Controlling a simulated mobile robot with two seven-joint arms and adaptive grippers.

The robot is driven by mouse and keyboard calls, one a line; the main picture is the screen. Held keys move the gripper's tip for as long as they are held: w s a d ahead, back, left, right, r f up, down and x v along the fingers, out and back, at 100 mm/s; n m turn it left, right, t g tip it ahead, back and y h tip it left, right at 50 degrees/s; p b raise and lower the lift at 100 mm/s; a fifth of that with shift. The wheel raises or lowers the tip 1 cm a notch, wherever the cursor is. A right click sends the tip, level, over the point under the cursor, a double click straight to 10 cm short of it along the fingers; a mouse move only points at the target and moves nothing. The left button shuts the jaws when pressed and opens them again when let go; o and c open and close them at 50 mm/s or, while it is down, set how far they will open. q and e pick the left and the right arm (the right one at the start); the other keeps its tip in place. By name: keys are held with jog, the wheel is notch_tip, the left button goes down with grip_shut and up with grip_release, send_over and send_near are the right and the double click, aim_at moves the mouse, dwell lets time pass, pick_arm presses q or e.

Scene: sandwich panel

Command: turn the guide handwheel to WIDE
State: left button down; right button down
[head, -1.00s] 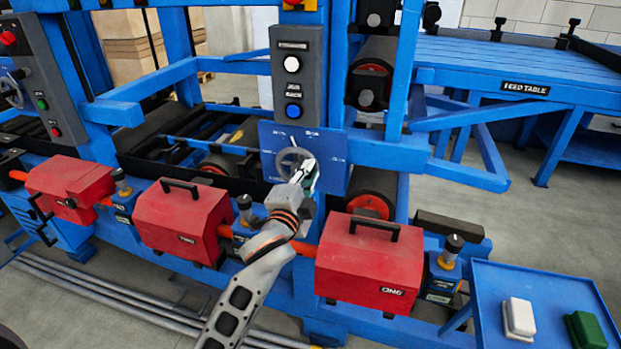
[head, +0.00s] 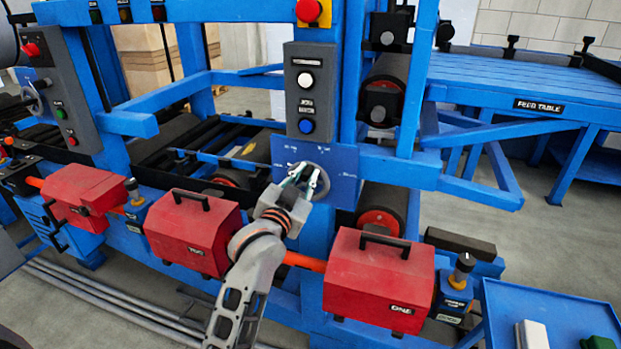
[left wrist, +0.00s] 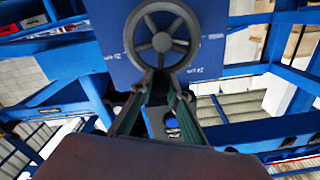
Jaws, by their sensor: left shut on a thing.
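The guide handwheel (head: 325,181) is a small grey spoked wheel on a blue plate (head: 345,170) below the grey button box. In the left wrist view the handwheel (left wrist: 161,42) faces me, with its spokes and hub clear. My left gripper (head: 304,178) reaches up to it from below. In the left wrist view my left gripper (left wrist: 160,84) has its fingertips at the lower rim, shut on it. White marks on the plate are too small to read, so I cannot tell the wheel's setting. My right gripper is not in view.
A grey button box (head: 305,95) hangs above the plate. Red boxes stand along the front rail, one (head: 192,232) left of my arm and one marked ONE (head: 380,280) to its right. A blue tray table (head: 550,310) is at the lower right.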

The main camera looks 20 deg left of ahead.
pick_arm(q)
jog(key=shift+a+r+n, duration=0.1)
jog(key=shift+a+n, duration=0.45)
jog(key=shift+n, duration=0.65)
jog(key=shift+a, duration=0.1)
jog(key=c, duration=2)
grip_release()
jog(key=shift+o, duration=0.2)
jog(key=s, duration=1.2)
jog(key=shift+a, duration=0.2)
